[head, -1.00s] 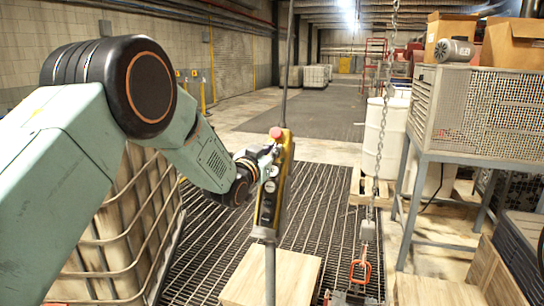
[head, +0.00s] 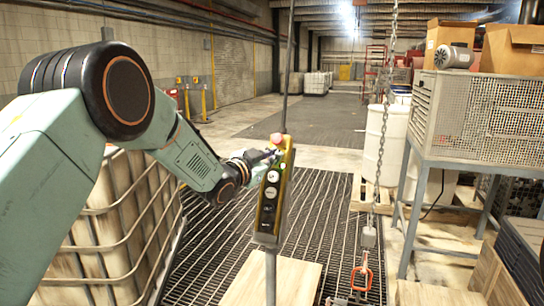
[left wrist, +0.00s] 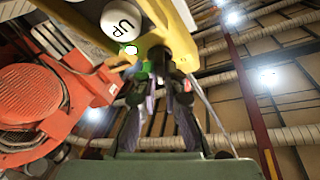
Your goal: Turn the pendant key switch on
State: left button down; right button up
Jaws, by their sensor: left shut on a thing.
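The yellow and black pendant (head: 268,210) hangs upright on a dark cable in the middle of the head view, slightly tilted. A red mushroom button (head: 276,138) is at its top, with round buttons down its front. My left gripper (head: 268,156) is at the pendant's upper left side. In the left wrist view the fingers (left wrist: 162,65) close at the pendant's yellow edge (left wrist: 180,40), by a small green spot. They are shut on the key switch's key, which they mostly hide. My right gripper is out of view.
A chain (head: 382,150) with an orange hook (head: 361,278) hangs right of the pendant. A caged tank (head: 120,215) stands at the left, a wooden crate (head: 290,280) below. A metal cabinet (head: 480,115) with boxes stands at the right. The grated floor (head: 325,200) behind is open.

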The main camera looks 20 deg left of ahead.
pick_arm(q)
jog(key=c, duration=1.4)
grip_release()
jog(key=shift+w, duration=0.15)
jog(key=shift+c, duration=0.2)
jog(key=shift+f, duration=0.1)
jog(key=v, duration=1.2)
jog(key=shift+a, duration=0.1)
